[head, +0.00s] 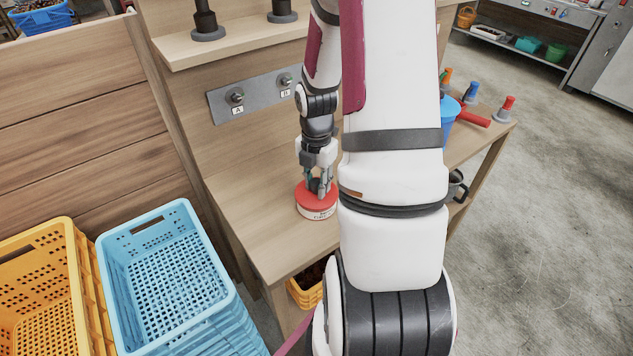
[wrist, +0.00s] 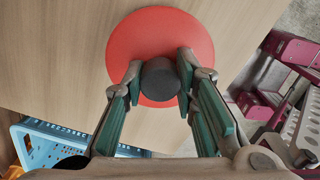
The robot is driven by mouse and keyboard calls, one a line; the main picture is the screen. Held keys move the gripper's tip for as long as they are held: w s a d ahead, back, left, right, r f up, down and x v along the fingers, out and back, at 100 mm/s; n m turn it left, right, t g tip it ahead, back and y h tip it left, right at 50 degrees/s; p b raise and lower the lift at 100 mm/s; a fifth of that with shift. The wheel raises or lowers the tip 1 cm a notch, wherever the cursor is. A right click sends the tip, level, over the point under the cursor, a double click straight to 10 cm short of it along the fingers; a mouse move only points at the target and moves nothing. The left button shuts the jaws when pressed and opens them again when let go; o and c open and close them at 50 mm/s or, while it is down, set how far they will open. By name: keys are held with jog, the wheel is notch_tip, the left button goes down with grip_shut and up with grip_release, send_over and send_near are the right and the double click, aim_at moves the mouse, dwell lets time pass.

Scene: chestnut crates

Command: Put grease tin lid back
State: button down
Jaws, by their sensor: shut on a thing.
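The round red grease tin lid (head: 305,196) rests on or just over the white-walled grease tin (head: 319,214) on the wooden bench. I cannot tell whether it is fully seated. The lid also shows in the wrist view (wrist: 158,32), with a dark round knob (wrist: 160,82) on top. My gripper (head: 319,188) points down over the lid. In the wrist view its green-padded fingers (wrist: 160,72) are shut on the knob from both sides. The lid hides the tin in the wrist view.
The bench (head: 250,195) is clear left of the tin. A grey plate (head: 250,97) with pegs A and B is behind. A blue container (head: 449,120) and a dark mug (head: 457,187) stand right of my arm. Blue (head: 190,320) and yellow (head: 75,280) crates stand left.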

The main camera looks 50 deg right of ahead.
jog(key=shift+f, duration=0.15)
jog(key=c, duration=1.3)
grip_release()
